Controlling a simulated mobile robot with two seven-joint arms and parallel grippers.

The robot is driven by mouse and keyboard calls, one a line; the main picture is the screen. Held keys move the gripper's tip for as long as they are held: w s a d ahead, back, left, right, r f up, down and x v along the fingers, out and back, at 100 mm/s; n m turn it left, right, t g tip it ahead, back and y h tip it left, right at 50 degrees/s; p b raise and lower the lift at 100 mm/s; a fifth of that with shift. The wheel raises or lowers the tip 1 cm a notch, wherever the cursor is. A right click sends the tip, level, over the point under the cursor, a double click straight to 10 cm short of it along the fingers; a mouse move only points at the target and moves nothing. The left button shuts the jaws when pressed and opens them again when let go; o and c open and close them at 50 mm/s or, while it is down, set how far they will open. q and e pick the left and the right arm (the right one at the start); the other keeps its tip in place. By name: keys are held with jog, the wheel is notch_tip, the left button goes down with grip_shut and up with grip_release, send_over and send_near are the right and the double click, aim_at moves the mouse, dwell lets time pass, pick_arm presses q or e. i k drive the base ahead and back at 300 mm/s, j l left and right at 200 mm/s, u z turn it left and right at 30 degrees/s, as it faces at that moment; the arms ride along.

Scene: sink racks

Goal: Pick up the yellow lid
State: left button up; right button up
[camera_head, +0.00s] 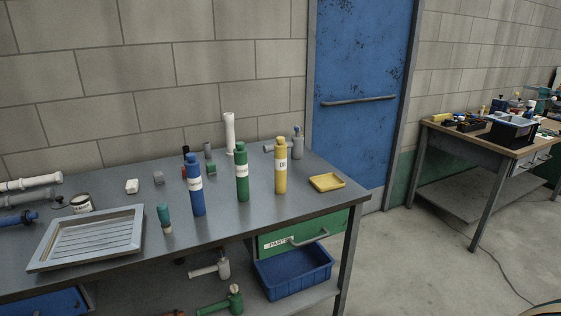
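A flat, shallow yellow rectangular piece (327,182), which looks like the yellow lid, lies on the right end of the grey metal table (262,215), close to its right edge. Its rim is slightly raised and nothing rests on it. A yellow bottle (281,170) stands upright just to its left, apart from it. Neither of my grippers is in view.
Green (242,175) and blue (196,188) bottles stand left of the yellow one. A grey ribbed tray (87,237) lies at the front left. A blue bin (293,272) sits on the lower shelf. A second workbench (485,135) stands right, with open floor between.

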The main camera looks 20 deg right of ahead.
aim_at(279, 144)
jog(key=i+l, duration=0.25)
jog(key=l, duration=0.2)
jog(key=i+l, duration=0.55)
jog(key=l, duration=0.3)
jog(key=i+l, duration=0.25)
jog(key=l, duration=0.2)
jog(key=i+l, duration=0.3)
jog(key=k+l, duration=0.1)
jog(key=l, duration=0.25)
jog(key=k+l, duration=0.15)
jog(key=l, duration=0.2)
